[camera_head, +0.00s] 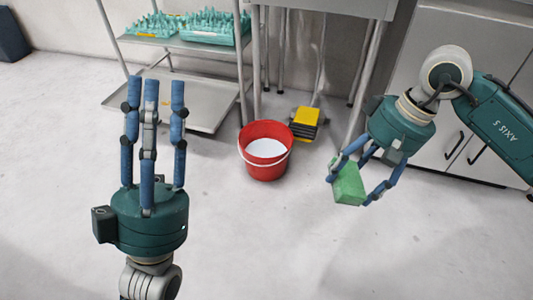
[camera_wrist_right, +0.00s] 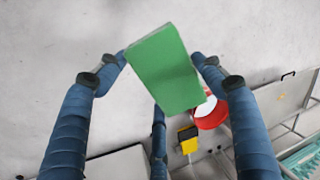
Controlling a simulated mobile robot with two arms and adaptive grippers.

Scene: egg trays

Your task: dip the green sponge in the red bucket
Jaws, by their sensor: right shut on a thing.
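The green sponge (camera_head: 348,184) is held in my right gripper (camera_head: 357,186), which is shut on it, to the right of the bucket and apart from it. In the right wrist view the sponge (camera_wrist_right: 166,70) sits between the blue fingers (camera_wrist_right: 164,72). The red bucket (camera_head: 265,168) stands upright on the floor in the middle of the head view, with white contents and a pale handle. In the right wrist view the bucket (camera_wrist_right: 209,121) is partly hidden behind the sponge and a finger. My left gripper (camera_head: 154,95) points up at the left, fingers spread, empty.
A metal shelf cart (camera_head: 190,103) with green egg trays (camera_head: 207,27) stands at the back left. A yellow and black mop-like tool (camera_head: 305,122) stands behind the bucket. Grey cabinets (camera_head: 470,20) line the right. The floor in front of the bucket is clear.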

